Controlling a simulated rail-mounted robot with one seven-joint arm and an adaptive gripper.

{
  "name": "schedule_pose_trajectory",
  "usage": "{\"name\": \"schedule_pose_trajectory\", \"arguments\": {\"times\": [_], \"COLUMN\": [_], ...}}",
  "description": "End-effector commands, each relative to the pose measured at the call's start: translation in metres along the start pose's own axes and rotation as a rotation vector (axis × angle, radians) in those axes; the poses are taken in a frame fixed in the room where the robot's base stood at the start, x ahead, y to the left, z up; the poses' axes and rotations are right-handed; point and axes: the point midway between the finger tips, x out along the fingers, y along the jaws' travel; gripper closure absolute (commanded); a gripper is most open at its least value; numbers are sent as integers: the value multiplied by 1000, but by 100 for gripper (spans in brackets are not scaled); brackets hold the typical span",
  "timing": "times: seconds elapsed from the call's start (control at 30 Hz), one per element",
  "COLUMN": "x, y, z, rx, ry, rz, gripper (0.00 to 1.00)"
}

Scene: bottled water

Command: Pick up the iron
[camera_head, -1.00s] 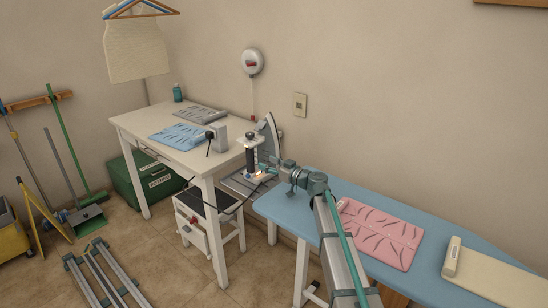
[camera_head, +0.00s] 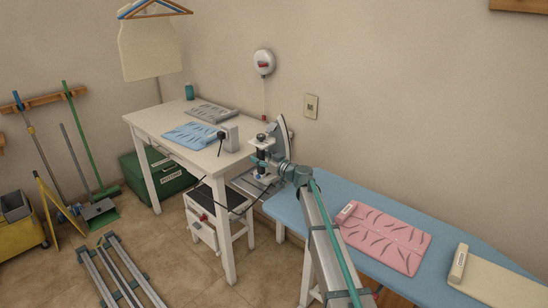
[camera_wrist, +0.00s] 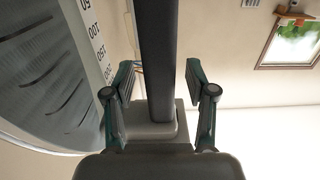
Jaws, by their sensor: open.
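The iron (camera_head: 281,140) stands upright with its grey pointed soleplate showing, by the wall between the white table and the blue ironing board. Its dark upright handle (camera_head: 261,141) shows in front of the soleplate. In the wrist view the handle (camera_wrist: 158,60) runs between the two fingers of my gripper (camera_wrist: 161,100), and the slotted soleplate is at the left. The fingers are open, one on each side of the handle, with gaps visible. My gripper (camera_head: 262,163) covers part of the handle and the iron's base in the head view.
The white table (camera_head: 152,121) holds folded cloths and a grey box with a cord. A step stool (camera_head: 203,207) stands below. The blue ironing board (camera_head: 335,193), with a pink folded cloth (camera_head: 385,237), lies beneath and right of my arm. A wall outlet (camera_head: 311,106) is behind.

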Motion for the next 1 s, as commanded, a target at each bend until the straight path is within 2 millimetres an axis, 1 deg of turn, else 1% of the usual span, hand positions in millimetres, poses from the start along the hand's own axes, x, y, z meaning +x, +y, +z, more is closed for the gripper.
{"name": "schedule_pose_trajectory", "arguments": {"times": [0.1,0.13,0.37,0.4,0.43,0.47,1.0], "x": [-1,-1,-1,-1,-1,-1,-1], "y": [0,0,0,0,0,0,0], "z": [0,0,0,0,0,0,-5], "rx": [0,0,0,0,0,0,-3], "ry": [0,0,0,0,0,0,4], "rz": [0,0,0,0,0,0,0], "gripper": [44,47,85,92,97,100,100]}}
